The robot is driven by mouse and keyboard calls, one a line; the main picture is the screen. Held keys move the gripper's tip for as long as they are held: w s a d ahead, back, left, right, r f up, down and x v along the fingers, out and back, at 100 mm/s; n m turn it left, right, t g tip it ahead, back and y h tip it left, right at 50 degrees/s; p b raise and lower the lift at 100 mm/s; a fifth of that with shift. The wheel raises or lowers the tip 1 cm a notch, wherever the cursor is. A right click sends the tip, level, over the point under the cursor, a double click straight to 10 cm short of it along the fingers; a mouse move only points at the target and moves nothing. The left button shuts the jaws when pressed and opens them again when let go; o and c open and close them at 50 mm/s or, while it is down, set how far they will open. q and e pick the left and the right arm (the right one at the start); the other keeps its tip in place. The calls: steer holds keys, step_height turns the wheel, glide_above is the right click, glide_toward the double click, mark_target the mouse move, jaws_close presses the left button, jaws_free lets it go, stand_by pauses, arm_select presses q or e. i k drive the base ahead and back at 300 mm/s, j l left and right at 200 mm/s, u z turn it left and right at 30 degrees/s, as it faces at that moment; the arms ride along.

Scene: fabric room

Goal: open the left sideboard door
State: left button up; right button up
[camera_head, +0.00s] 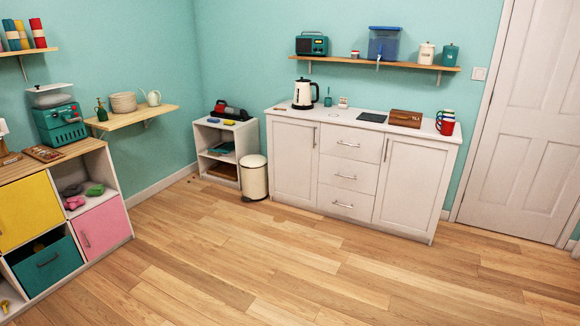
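The white sideboard (349,207) stands against the far wall, right of centre. Its left door (293,162) is shut, with a vertical metal handle (314,137) near its right edge. Its right door (417,183) is also shut, with a handle (387,150) near its left edge. Three drawers (347,175) sit between the doors, all shut. Neither of my grippers shows in the head view.
A cream pedal bin (254,178) stands just left of the sideboard, beside a small white shelf unit (200,150). A cube shelf (122,221) is at the left. The wooden floor (270,255) before the sideboard is clear. A white room door (520,150) is at the right.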

mark_target(292, 143)
steer(key=i+u, duration=0.1)
steer(key=u, duration=0.15)
steer(key=i, duration=1.1)
steer(key=i+j, duration=0.1)
steer(key=i, duration=1.05)
steer(key=i+z, duration=0.1)
steer(key=i, duration=1)
steer(key=i+j, duration=0.15)
steer(key=i, duration=1)
